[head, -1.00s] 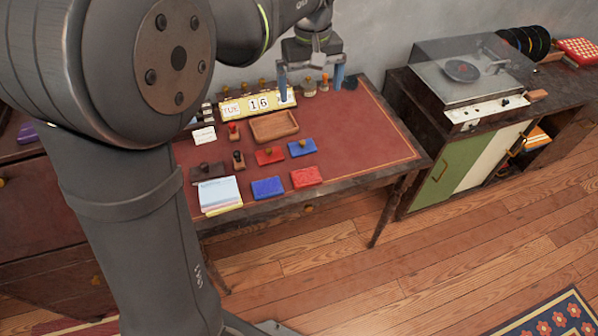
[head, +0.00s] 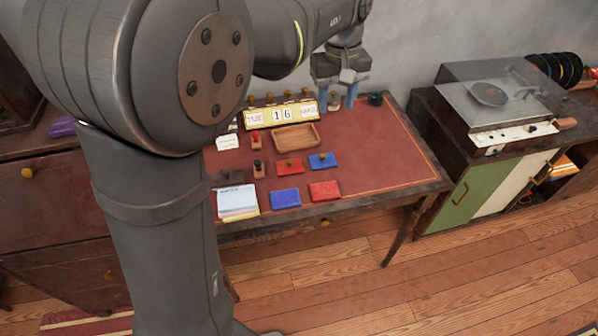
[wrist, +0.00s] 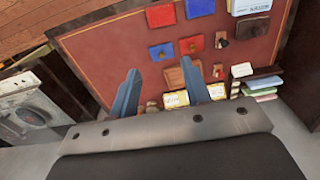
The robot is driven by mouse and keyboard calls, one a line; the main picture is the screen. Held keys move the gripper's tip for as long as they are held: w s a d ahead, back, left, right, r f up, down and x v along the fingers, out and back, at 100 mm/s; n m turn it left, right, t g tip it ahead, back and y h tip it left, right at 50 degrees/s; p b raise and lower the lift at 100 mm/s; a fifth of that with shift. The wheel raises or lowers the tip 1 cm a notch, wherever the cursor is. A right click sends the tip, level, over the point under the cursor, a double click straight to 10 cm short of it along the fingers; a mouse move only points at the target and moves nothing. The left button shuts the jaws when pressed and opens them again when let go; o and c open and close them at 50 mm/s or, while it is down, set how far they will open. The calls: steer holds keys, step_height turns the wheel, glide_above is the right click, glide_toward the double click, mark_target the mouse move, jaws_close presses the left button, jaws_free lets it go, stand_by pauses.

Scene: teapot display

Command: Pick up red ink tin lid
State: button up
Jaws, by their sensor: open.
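The red tin lid (head: 289,166) with a small dark knob lies flat on the red desk top (head: 385,150), in front of the wooden tray. It also shows in the wrist view (wrist: 191,45). A flat red piece without a visible knob (head: 324,190) lies nearer the front edge; it also shows in the wrist view (wrist: 160,15). My gripper (head: 338,102) is open and empty, pointing down over the back of the desk, behind and right of the lid. In the wrist view its blue fingers (wrist: 159,68) are spread wide, apart from the lid.
A blue lid with a knob (head: 322,161) lies right beside the red lid. A plain blue piece (head: 286,198), a notepad (head: 237,200), a wooden tray (head: 296,136) and a yellow calendar (head: 281,115) stand around. The desk's right side is clear. A record player (head: 495,92) stands farther right.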

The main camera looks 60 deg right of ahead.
steer(key=n+h, duration=0.4)
steer(key=n, duration=2.3)
glide_toward(289, 162)
steer(key=f, duration=0.3)
steer(key=shift+s+d+f, duration=0.1)
steer(key=shift+s+d, duration=0.15)
steer(key=shift+s, duration=0.1)
steer(key=shift+w+d+x, duration=0.2)
steer(key=shift+x, duration=1.2)
steer(key=shift+w+d+x, duration=0.15)
steer(key=shift+x, duration=1.25)
steer(key=shift+h, duration=0.3)
steer(key=shift+c, duration=0.4)
jaws_close()
